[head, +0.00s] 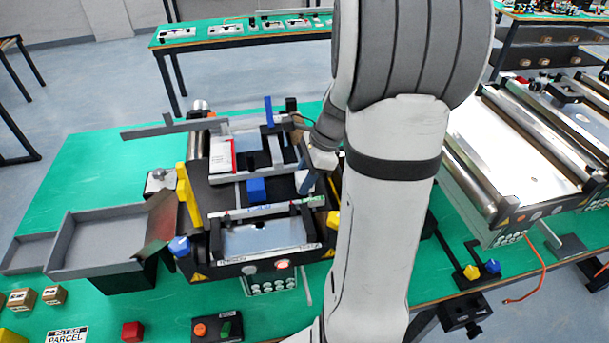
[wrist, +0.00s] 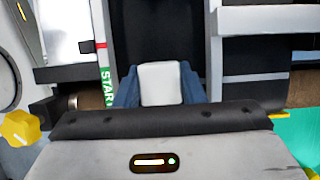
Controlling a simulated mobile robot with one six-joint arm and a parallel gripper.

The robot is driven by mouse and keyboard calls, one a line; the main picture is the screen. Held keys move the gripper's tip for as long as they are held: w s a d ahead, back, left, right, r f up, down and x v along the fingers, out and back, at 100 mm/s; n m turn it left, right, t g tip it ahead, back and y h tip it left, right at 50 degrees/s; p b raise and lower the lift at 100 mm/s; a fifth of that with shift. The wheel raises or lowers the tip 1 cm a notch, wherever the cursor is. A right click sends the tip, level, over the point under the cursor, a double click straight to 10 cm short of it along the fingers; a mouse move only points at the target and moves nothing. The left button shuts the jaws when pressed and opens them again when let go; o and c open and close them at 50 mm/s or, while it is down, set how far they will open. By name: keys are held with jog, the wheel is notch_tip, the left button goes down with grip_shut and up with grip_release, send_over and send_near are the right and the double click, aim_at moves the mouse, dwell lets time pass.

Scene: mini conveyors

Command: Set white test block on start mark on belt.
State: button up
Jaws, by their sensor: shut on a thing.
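The white test block (wrist: 161,84) is between the blue fingers of my gripper (wrist: 160,88) in the wrist view. My gripper is shut on it. Dark belt (wrist: 155,30) shows beyond the block. The green start mark (wrist: 107,90), lettered START, lies on the pale rail just left of the fingers. In the head view my gripper (head: 306,180) is at the right end of the mini conveyor, partly behind my arm. The block is not clear there. I cannot tell whether it touches the belt.
A blue block (head: 256,189) sits on the conveyor, left of my gripper. A yellow knob (wrist: 20,127) shows at the left in the wrist view. Green table is free at the far left.

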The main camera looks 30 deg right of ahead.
jog(key=shift+f, duration=0.2)
jog(key=o, duration=1)
jog(key=shift+r, duration=0.3)
jog(key=b+v, duration=0.1)
jog(key=v, duration=1)
jog(key=s+a+f+n+t+h, duration=0.1)
jog(key=s+a+n+h, duration=0.1)
jog(key=s+a+n, duration=0.4)
jog(key=s+a+f+n+t+h, duration=0.1)
jog(key=s+a+n, duration=0.4)
jog(key=a+n, duration=0.5)
jog(key=n+h, duration=0.1)
jog(key=n, duration=0.4)
jog(key=shift+s, duration=0.4)
